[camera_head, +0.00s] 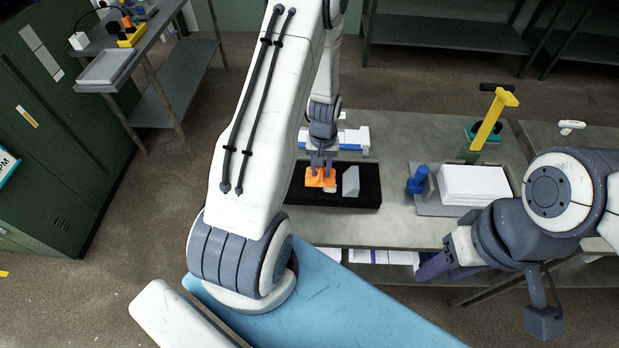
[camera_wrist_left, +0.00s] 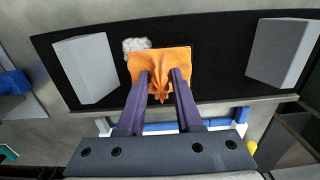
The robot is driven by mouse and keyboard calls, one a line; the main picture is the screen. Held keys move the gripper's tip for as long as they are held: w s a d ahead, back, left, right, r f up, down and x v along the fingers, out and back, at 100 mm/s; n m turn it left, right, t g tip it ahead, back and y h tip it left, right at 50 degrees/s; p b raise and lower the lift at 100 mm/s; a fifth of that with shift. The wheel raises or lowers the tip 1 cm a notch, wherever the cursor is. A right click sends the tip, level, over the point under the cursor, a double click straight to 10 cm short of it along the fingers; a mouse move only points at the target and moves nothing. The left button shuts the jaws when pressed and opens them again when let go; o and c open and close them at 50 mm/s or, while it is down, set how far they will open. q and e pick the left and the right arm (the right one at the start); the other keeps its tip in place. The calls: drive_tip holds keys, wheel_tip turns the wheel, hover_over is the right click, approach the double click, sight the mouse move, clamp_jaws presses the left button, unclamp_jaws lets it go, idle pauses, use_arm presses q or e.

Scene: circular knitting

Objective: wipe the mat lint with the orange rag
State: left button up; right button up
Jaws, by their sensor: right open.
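The orange rag (camera_head: 320,178) is pinched in my left gripper (camera_head: 321,170), over the black mat (camera_head: 365,200). In the left wrist view the rag (camera_wrist_left: 166,62) hangs between the purple fingers (camera_wrist_left: 160,80), bunched in the middle and spread out around them. A pale tuft of lint (camera_wrist_left: 134,45) shows on the mat beside the rag, partly covered by its edge. I cannot tell how firmly the rag touches the mat. My right gripper (camera_head: 440,264) is open and empty near the table's front edge, away from the mat.
Grey blocks (camera_wrist_left: 85,68) (camera_wrist_left: 280,50) stand on the mat on both sides of the rag. A blue object (camera_head: 417,180), a white stack (camera_head: 474,184) and a yellow-handled tool (camera_head: 490,122) are to the right. A blue-and-white device (camera_head: 345,140) lies behind the mat.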

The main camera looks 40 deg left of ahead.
use_arm(q)
drive_tip(key=shift+w, duration=0.15)
drive_tip(key=shift+a+f+b, duration=0.1)
drive_tip(key=shift+f+b, duration=0.3)
drive_tip(key=shift+r, duration=0.1)
clamp_jaws()
drive_tip(key=shift+r, duration=0.1)
wheel_tip(320, 180, up, 5)
drive_tip(key=p, duration=0.4)
